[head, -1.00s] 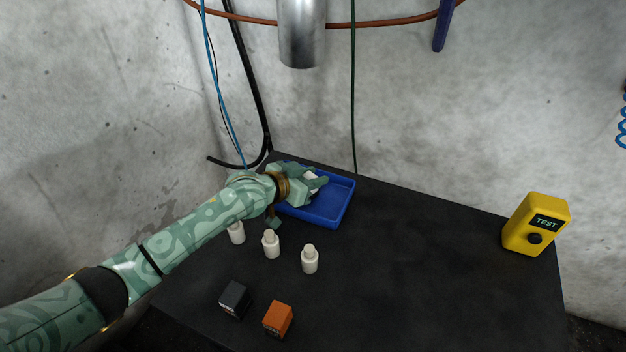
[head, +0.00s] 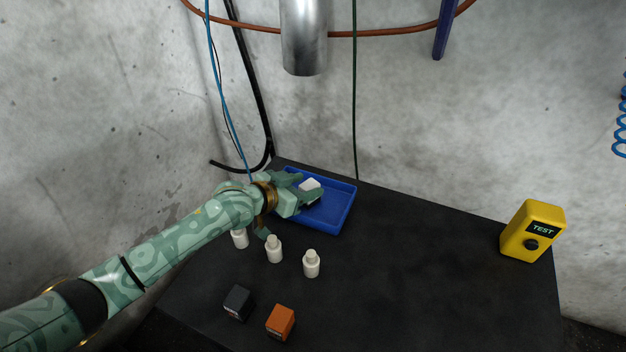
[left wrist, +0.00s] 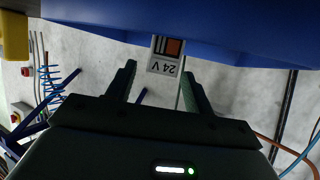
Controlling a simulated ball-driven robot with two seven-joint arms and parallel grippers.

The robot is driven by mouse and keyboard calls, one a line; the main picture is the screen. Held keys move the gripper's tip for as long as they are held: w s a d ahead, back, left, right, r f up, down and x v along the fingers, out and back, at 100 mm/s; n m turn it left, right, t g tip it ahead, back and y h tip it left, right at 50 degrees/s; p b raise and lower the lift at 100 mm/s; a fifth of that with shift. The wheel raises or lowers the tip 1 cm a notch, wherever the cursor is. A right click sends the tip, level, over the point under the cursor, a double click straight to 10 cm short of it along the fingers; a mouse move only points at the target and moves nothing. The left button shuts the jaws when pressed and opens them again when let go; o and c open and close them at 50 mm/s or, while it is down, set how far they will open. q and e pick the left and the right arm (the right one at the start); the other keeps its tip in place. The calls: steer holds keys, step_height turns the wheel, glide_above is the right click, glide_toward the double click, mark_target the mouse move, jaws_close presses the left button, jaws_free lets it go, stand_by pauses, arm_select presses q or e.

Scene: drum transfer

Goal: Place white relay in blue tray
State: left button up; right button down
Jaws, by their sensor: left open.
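The white relay (head: 311,184) is at the left part of the blue tray (head: 335,213), by the fingertips of my left gripper (head: 303,188). In the left wrist view the relay (left wrist: 166,53) shows its label, "24 V", upside down, and an orange-brown window. There the blue tray (left wrist: 230,30) fills the top of the picture. My left gripper's fingers are open, one to each side of the relay, with gaps between them and it. I cannot tell whether the relay's underside touches the tray floor. My right gripper is not in view.
Several white bottles (head: 274,249) stand in front of the tray, close to my left arm. A dark grey block (head: 237,303) and an orange block (head: 281,322) are nearer the front edge. A yellow tester (head: 533,231) stands at the right. The black table's middle is clear.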

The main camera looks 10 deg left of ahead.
arm_select(q)
steer(key=p+v, duration=0.2)
steer(key=v, duration=0.6)
